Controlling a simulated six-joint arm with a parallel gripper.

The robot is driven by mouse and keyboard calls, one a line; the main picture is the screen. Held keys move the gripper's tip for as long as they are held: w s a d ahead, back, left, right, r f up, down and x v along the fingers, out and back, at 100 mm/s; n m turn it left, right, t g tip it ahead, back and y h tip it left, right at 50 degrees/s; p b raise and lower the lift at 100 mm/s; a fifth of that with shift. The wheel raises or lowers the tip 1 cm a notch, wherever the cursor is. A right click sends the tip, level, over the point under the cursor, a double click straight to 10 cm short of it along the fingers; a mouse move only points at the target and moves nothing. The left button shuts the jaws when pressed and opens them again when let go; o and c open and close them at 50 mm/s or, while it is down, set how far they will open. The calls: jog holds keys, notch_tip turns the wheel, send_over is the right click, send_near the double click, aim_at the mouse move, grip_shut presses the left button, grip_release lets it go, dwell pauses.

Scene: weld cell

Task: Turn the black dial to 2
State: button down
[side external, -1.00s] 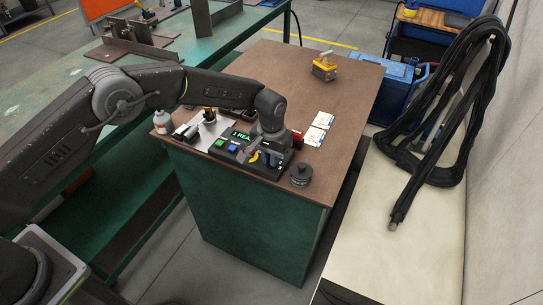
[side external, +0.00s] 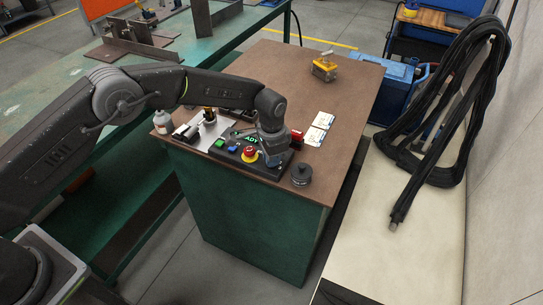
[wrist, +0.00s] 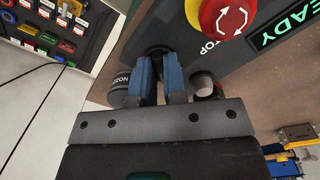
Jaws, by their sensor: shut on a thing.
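The black dial (wrist: 158,49) is on the dark control panel (wrist: 112,62), beyond my fingertips in the wrist view. My gripper (wrist: 160,66) has its two blue fingers close together on either side of the dial and is shut on it. Its number marks are hidden, so I cannot tell its setting. In the side view my gripper (side external: 274,156) points down at the panel's right part and covers the dial. The green display (wrist: 285,38) shows READY in the wrist view.
A red emergency stop on a yellow base (side external: 250,154) is close left of my gripper. Green (side external: 220,143) and blue (side external: 232,148) buttons sit farther left. A black round part (side external: 301,174) stands right of the panel. White cards (side external: 318,129) lie behind it.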

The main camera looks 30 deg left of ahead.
jog(key=shift+m, duration=0.4)
jog(key=c, duration=1.2)
grip_release()
notch_tip(320, 180, up, 14)
jog(key=shift+f, duration=0.1)
